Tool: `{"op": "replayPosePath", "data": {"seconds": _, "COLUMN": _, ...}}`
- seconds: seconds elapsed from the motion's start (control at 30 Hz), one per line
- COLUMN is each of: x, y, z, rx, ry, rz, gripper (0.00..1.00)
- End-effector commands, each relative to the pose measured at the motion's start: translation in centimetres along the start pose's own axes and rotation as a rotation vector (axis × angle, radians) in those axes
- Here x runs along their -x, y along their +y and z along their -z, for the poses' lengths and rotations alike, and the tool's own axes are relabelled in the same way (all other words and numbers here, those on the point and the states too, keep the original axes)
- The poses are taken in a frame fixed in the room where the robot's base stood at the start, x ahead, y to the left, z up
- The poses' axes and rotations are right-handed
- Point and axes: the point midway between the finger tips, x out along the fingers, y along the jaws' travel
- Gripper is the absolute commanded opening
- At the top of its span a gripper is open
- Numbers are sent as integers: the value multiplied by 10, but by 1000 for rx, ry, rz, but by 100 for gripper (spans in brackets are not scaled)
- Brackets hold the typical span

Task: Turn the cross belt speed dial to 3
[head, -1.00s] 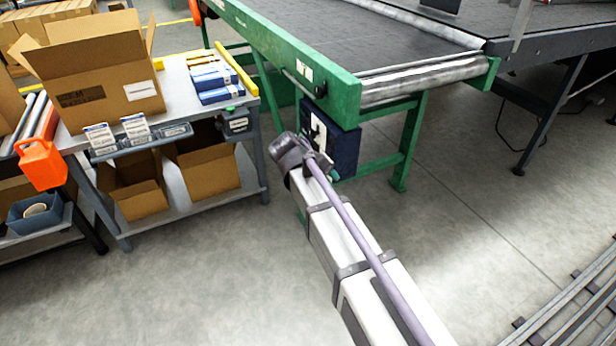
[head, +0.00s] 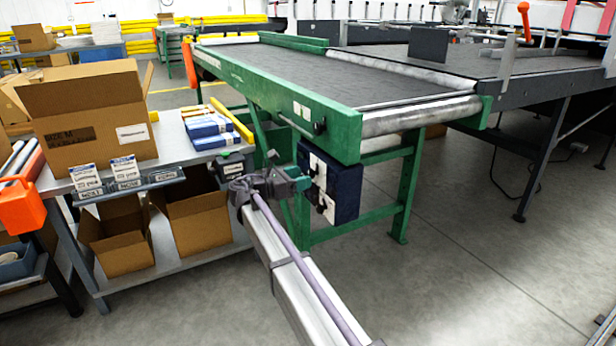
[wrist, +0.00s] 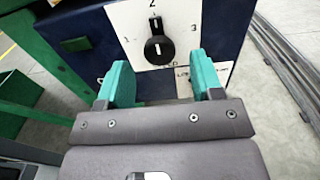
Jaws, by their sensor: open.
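The cross belt speed dial (wrist: 158,48) is a black knob on a white plate (wrist: 178,14) printed 1, 2 and 3, on a dark blue box. In the wrist view its narrow end points up, near the 2; the 3 is to its right. My gripper (wrist: 160,72) is open and empty, its two green fingers apart, just below the knob in the picture, not closed on it. In the head view my gripper (head: 299,184) is at the left side of the blue box (head: 345,186), under the green conveyor; the knob itself is hard to make out there.
The green conveyor frame (head: 347,135) overhangs the box, with a green leg (head: 408,185) to its right. A grey table (head: 185,140) with a carton (head: 90,115) and blue packs (head: 208,130) stands at left. Open floor lies to the right.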

Motion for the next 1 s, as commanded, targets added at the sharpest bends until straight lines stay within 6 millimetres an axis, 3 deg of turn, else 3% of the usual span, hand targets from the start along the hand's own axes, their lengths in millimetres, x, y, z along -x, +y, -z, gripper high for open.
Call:
{"op": "replayPosePath", "data": {"seconds": 0.1, "x": -20, "y": 0, "z": 0, "rx": 0, "ry": 0, "rz": 1, "gripper": 60}}
{"op": "replayPosePath", "data": {"seconds": 0.2, "x": -28, "y": 0, "z": 0, "rx": 0, "ry": 0, "rz": -1, "gripper": 60}}
{"op": "replayPosePath", "data": {"seconds": 0.47, "x": -31, "y": 0, "z": 0, "rx": -1, "ry": 0, "rz": -1, "gripper": 59}}
{"op": "replayPosePath", "data": {"seconds": 0.9, "x": -30, "y": 0, "z": 0, "rx": -1, "ry": 1, "rz": -1, "gripper": 17}}
{"op": "replayPosePath", "data": {"seconds": 1.0, "x": -30, "y": 0, "z": 0, "rx": -1, "ry": 1, "rz": -1, "gripper": 12}}
